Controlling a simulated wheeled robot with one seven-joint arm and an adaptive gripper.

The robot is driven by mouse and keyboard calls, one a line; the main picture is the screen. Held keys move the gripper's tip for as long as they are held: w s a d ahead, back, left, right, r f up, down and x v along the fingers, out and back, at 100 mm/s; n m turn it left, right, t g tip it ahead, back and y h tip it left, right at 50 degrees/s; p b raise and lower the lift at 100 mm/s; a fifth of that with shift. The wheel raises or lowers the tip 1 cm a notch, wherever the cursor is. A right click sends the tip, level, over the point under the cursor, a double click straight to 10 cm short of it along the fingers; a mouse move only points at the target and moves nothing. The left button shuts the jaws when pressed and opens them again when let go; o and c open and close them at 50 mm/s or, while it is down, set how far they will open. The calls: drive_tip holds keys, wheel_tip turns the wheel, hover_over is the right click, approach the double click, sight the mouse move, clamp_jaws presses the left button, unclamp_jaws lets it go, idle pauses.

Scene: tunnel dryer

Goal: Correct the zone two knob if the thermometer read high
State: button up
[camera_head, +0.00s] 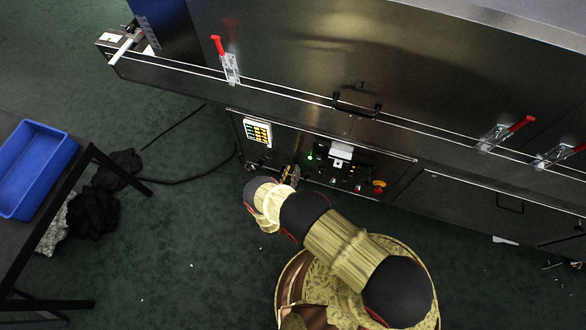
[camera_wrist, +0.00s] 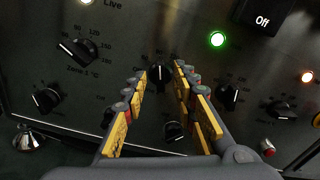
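A control panel (camera_wrist: 50,20) with several black knobs fills the wrist view. Another knob (camera_wrist: 158,74) shows between the yellow fingers of my gripper (camera_wrist: 160,84), which is open, with a finger on each side. I cannot tell whether the fingers touch it, and its label is hidden. A further knob (camera_wrist: 174,131) sits lower between the fingers. In the head view my gripper (camera_head: 290,175) is at the panel front (camera_head: 295,141). No thermometer reading is legible.
A green lamp (camera_wrist: 217,40), an orange lamp (camera_wrist: 307,76), a black "Off" switch (camera_wrist: 264,15) and more knobs (camera_wrist: 228,97) lie around. A blue bin (camera_head: 32,168) stands at left; the floor between is mostly clear.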

sight(296, 163)
drive_tip(key=shift+x, duration=1.1)
drive_tip(key=shift+c, duration=1.1)
clamp_jaws()
